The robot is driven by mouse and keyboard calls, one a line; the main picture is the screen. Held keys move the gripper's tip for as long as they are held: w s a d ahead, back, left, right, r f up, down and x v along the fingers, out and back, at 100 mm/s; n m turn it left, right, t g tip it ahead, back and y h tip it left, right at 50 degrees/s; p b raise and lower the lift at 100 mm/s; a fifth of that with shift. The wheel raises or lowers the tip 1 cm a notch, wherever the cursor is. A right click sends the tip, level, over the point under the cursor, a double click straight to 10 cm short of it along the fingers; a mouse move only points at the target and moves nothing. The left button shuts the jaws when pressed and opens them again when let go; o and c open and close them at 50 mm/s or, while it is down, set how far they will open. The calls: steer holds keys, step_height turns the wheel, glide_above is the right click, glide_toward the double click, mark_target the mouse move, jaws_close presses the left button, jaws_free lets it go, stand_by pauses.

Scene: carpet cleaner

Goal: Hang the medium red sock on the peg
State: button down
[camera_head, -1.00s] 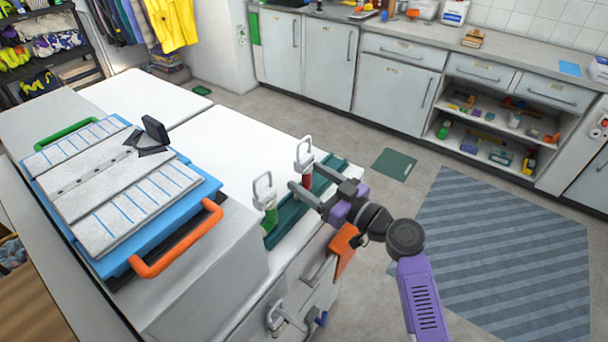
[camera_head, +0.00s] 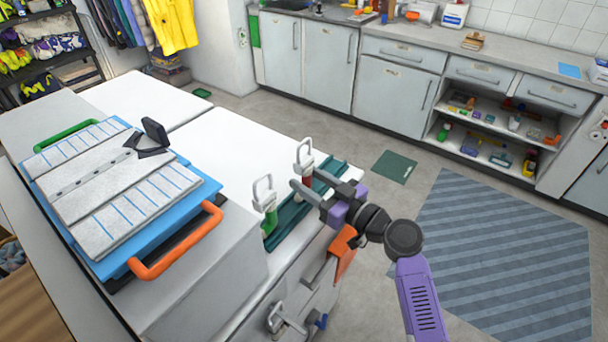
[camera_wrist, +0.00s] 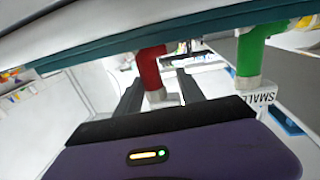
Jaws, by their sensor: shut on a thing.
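The red, sock-like piece (camera_head: 307,181) stands in the teal rack (camera_head: 285,221) on the white worktop, with a white looped top (camera_head: 304,155). My gripper (camera_head: 304,179) reaches in from the right and is shut on the red piece, one finger on each side. In the wrist view the red piece (camera_wrist: 151,73) shows between the fingers, against the teal rack edge (camera_wrist: 180,34). A green piece (camera_head: 270,220) with a similar white top stands beside it; in the wrist view its tag reads SMALL (camera_wrist: 262,97). I cannot clearly identify the peg.
A blue board with grey slabs (camera_head: 120,190) and an orange handle (camera_head: 180,245) lies left of the rack. A white fitting (camera_head: 286,320) sticks out from the cabinet front below. An orange piece (camera_head: 343,247) is under my wrist. Striped mat (camera_head: 500,250) floor is clear.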

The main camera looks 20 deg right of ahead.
steer(key=shift+r+p, duration=0.35)
steer(key=shift+r, duration=0.55)
steer(key=shift+s+d, duration=0.1)
stand_by(0.3)
